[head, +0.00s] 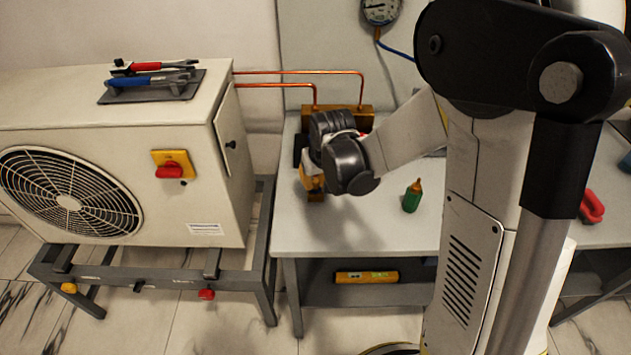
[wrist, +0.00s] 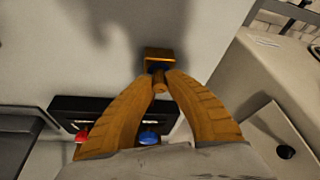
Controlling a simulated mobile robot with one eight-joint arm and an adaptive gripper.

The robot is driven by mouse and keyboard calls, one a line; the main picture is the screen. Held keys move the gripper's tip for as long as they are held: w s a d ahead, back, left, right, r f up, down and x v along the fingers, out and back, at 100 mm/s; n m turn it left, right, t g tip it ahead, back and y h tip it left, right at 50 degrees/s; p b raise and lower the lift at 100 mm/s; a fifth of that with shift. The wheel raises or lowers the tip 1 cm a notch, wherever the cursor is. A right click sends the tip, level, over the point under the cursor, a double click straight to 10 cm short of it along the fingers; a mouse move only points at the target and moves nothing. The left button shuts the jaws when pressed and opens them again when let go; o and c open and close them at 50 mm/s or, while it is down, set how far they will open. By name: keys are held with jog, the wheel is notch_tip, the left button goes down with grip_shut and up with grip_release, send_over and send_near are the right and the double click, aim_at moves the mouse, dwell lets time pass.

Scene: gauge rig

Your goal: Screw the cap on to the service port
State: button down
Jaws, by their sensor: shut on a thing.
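My gripper (wrist: 160,82) shows in the wrist view with its two orange fingers shut on a small brass cap (wrist: 159,78). Just beyond the fingertips is a brass block with a dark face (wrist: 158,54), which looks like the service port's mount; the port itself is hidden or too small to make out. I cannot tell whether the cap touches it. In the head view my gripper (head: 312,184) points down over the left part of the bench, and my wrist hides most of its fingers and the cap.
The bench (head: 300,240) carries a brass manifold (head: 366,114) fed by copper pipes (head: 300,73). A green bottle (head: 411,197) stands to the right of my gripper. The outdoor unit (head: 215,150) is close on the left, with tools (head: 150,82) on top. A gauge (head: 380,10) hangs behind.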

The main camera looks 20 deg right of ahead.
jog(key=m+h, duration=0.1)
jog(key=m, duration=0.2)
jog(key=shift+m+h, duration=0.4)
jog(key=shift+m, duration=0.8)
jog(key=m+g+h+b, duration=0.1)
jog(key=m, duration=0.2)
jog(key=shift+m+g, duration=0.3)
jog(key=shift+m, duration=0.8)
jog(key=shift+h, duration=0.3)
